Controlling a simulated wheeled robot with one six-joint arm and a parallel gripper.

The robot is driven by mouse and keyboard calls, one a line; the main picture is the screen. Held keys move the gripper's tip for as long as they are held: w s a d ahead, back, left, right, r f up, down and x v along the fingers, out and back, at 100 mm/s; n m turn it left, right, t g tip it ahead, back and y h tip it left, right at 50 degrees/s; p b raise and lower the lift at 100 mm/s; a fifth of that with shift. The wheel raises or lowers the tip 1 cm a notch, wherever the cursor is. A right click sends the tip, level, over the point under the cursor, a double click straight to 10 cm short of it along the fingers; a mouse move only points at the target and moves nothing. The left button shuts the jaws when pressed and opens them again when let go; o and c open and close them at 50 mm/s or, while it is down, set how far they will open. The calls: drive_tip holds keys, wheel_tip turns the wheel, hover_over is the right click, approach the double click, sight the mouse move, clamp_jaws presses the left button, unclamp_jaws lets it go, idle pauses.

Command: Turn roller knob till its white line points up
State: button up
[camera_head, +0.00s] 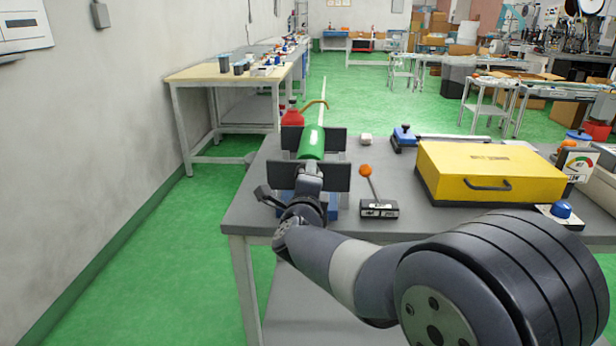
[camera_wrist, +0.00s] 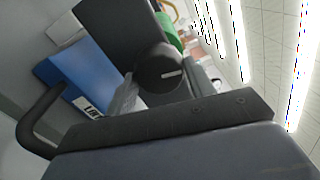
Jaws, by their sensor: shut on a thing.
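The roller knob (camera_wrist: 160,72) is a black round knob in the wrist view, with a short white line on its face. The line lies right of the knob's middle, nearly level in the picture, toward the side where the ceiling lights show. My gripper (camera_wrist: 165,88) is shut on the knob, with grey fingers on both sides of it. In the head view my gripper (camera_head: 309,176) is at the near side of the roller stand; the knob is hidden there. The green roller (camera_head: 311,143) sits between two dark plates (camera_head: 335,178) on a blue base (camera_wrist: 85,70).
Right of the stand are a lever with an orange ball (camera_head: 366,171) on a black box (camera_head: 378,209) and a yellow case (camera_head: 490,172). A red can (camera_head: 292,115) shows behind the stand. The grey table's (camera_head: 250,213) left edge is close to the stand.

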drive_tip(key=shift+n+p, duration=0.35)
drive_tip(key=shift+n, duration=0.55)
drive_tip(key=o, duration=1)
drive_tip(key=shift+c, duration=0.2)
drive_tip(key=s+p, duration=0.1)
drive_tip(key=s, duration=1)
drive_tip(key=shift+a, duration=0.2)
drive_tip(key=shift+w, duration=0.2)
